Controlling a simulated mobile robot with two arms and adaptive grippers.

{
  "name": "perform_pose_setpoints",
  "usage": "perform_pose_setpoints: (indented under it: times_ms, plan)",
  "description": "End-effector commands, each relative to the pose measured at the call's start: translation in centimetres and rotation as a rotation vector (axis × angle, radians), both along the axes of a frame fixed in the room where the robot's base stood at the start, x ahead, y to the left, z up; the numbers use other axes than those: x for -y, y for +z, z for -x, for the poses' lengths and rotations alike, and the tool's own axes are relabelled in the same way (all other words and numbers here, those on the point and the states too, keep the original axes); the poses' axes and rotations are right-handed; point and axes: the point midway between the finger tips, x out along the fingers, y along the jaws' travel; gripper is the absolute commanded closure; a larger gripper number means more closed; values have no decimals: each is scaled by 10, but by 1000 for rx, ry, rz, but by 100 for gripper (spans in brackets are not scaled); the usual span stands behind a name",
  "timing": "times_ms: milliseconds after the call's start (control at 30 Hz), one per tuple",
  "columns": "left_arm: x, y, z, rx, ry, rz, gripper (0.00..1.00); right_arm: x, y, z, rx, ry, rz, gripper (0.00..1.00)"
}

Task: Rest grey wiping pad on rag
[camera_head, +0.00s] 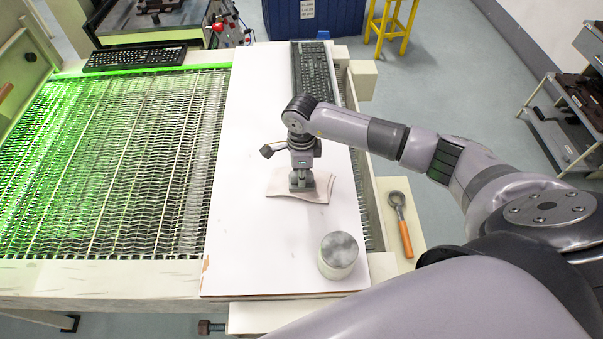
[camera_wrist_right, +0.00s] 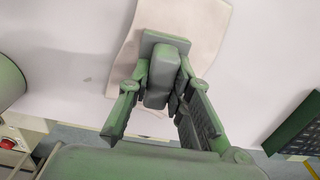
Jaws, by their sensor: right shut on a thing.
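The beige rag (camera_head: 323,189) lies on the white board, slightly creased. It also shows in the right wrist view (camera_wrist_right: 197,22). The grey wiping pad (camera_head: 302,187), a flat plate with a raised grip block, is over the rag; in the right wrist view the pad (camera_wrist_right: 162,44) sits within the rag's outline. I cannot tell whether its underside touches the rag. My right gripper (camera_head: 301,172) points down and is shut on the pad's grip block, with a finger on each side in the right wrist view (camera_wrist_right: 160,85). My left gripper is not in view.
A silver cylinder (camera_head: 340,252) stands at the board's near right corner. A black keyboard (camera_head: 312,68) lies at the board's far end; another (camera_head: 135,58) is beyond the green-lit mesh conveyor (camera_head: 110,160). An orange-handled tool (camera_head: 402,225) lies at right. The board's left side is clear.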

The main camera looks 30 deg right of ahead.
Motion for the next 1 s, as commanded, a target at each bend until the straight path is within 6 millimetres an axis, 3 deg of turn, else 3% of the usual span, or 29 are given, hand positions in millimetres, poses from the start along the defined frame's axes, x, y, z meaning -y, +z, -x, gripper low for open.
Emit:
perform_pose_setpoints:
  times_ms: [167,200,500,833,1000]
  plan:
    - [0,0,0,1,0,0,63,0,0,0,1,0,0,100]
    - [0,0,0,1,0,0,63,0,0,0,1,0,0,78]
    - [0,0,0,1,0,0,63,0,0,0,0,0,0,58]
    - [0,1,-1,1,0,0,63,0,1,0,0,0,0,57]
    - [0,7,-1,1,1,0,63,0,11,0,1,0,0,57]
